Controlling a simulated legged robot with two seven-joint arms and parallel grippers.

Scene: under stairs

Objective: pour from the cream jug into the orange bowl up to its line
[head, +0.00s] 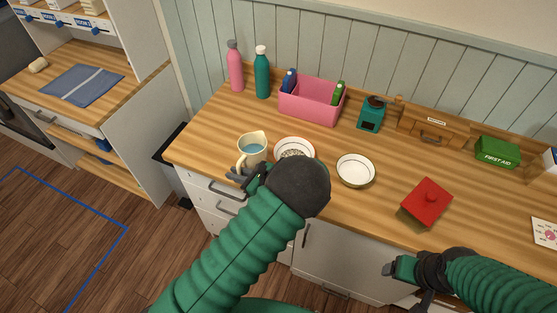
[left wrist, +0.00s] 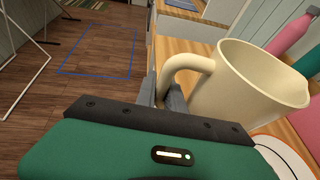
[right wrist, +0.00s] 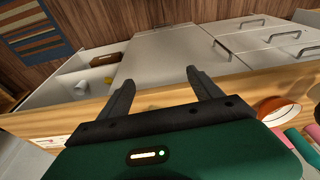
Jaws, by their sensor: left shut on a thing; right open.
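The cream jug (head: 258,137) is at the left part of the counter, with blue liquid showing inside. My left gripper (head: 243,173) is shut on its handle; the left wrist view shows the jug (left wrist: 245,85) beside the fingers. The jug looks roughly upright; I cannot tell whether its base touches the counter. Just right of it is the orange-rimmed bowl (head: 295,141), partly hidden by my left wrist; its line is not clear to me. My right gripper (right wrist: 160,85) is open and empty, in front of the counter's edge at the right.
A white bowl with a dark rim (head: 356,171) stands right of the orange one. A red box (head: 427,201) is farther right. Behind are pink (head: 235,70) and teal (head: 262,75) bottles, a pink bin (head: 308,107) and a teal grinder-like thing (head: 371,115). The counter between the white bowl and red box is clear.

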